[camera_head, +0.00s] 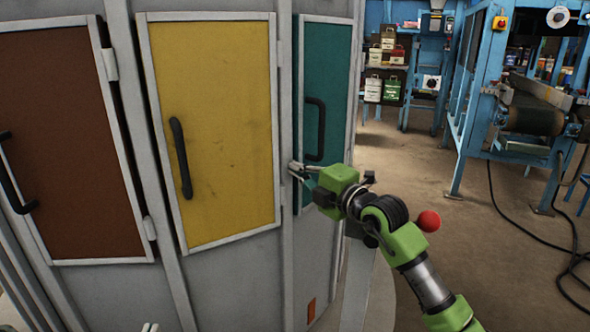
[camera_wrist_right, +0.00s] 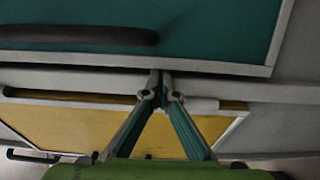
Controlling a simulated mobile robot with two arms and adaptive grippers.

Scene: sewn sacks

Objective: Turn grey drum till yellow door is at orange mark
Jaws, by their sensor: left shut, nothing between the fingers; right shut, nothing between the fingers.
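The grey drum (camera_head: 215,278) fills the left of the head view. Its yellow door (camera_head: 215,120) faces me, with a black handle, between a brown door (camera_head: 70,140) and a teal door (camera_head: 325,95). A small orange mark (camera_head: 311,311) shows low down, right of and below the yellow door. My right gripper (camera_head: 294,168) is shut and empty at the grey strip between the yellow and teal doors; whether it touches is unclear. Its fingertips (camera_wrist_right: 162,82) show there in the right wrist view too. Only the tips of my left gripper (camera_head: 150,327) show at the bottom edge, shut.
The floor (camera_head: 410,185) to the right of the drum is open. Blue shelving (camera_head: 400,60) with boxes stands behind. A blue frame with a roller (camera_head: 530,115) stands at right, with black cables (camera_head: 530,235) on the floor.

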